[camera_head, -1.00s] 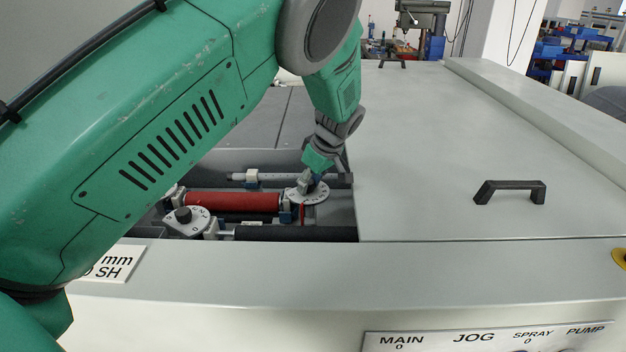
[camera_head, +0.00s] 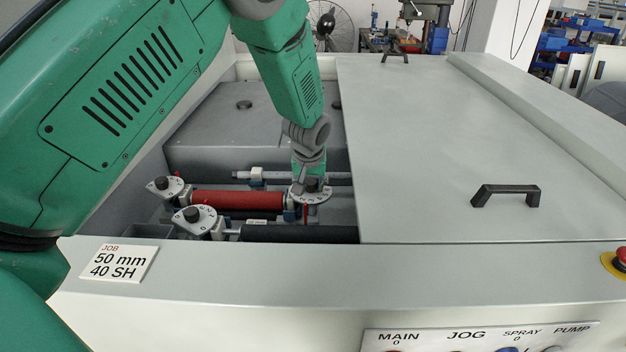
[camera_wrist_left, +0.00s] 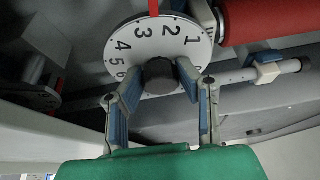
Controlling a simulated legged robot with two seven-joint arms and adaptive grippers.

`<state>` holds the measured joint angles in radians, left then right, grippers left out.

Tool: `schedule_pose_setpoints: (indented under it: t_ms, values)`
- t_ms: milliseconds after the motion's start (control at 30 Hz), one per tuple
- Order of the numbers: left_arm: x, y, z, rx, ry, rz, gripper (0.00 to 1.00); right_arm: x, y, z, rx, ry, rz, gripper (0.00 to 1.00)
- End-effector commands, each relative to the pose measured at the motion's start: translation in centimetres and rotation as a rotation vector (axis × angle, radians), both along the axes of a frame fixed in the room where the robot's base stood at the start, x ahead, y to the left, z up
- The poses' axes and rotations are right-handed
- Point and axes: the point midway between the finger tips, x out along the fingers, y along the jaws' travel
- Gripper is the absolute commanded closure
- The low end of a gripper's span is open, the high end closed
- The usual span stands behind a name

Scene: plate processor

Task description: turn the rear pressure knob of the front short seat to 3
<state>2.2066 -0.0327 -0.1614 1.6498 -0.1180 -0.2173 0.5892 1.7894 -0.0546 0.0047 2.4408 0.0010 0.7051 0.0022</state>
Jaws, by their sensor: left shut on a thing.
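My left gripper (camera_head: 311,180) points down at a white numbered dial (camera_head: 314,196) by the right end of the red roller. In the left wrist view the same dial (camera_wrist_left: 118,58) shows numbers from 1 to 6. Its black knob (camera_wrist_left: 160,77) is between the two fingers of my left gripper (camera_wrist_left: 161,86), which is shut on it. A red pointer (camera_wrist_left: 154,8) lies at the dial's top edge, between the 2 and the 3 and nearer the 3. My right gripper is not in view.
Two more dials with black knobs stand left of the red roller (camera_head: 238,200), one behind (camera_head: 165,187) and one in front (camera_head: 197,220). A dark roller (camera_head: 300,234) lies at the front. A light cover with a black handle (camera_head: 505,194) closes the right side.

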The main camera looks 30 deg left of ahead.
Motion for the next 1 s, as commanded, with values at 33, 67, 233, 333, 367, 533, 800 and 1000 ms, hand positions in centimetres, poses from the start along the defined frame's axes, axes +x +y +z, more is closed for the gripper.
schedule_pose_setpoints:
  t_ms: [33,67,233,333,367,533,800,1000]
  values:
    - [0.32,0.39,0.44,0.002,-0.012,-0.029,1.0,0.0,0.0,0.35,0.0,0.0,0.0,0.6]
    - [0.33,0.37,0.44,0.001,-0.012,-0.049,1.0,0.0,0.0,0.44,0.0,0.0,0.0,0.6]
    - [0.42,0.3,0.44,0.003,-0.014,-0.142,1.0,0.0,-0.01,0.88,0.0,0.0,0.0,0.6]
    - [0.46,0.27,0.45,0.004,-0.014,-0.179,1.0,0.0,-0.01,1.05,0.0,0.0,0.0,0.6]
    - [0.46,0.26,0.45,0.005,-0.013,-0.189,1.0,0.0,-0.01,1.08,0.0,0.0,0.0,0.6]
    - [0.53,0.18,0.44,0.006,-0.014,-0.224,1.0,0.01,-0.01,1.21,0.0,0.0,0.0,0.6]
    - [0.59,0.04,0.47,0.006,-0.016,-0.235,1.0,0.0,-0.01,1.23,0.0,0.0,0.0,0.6]
    - [0.61,-0.02,0.49,0.006,-0.016,-0.234,0.68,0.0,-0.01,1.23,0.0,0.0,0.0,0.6]
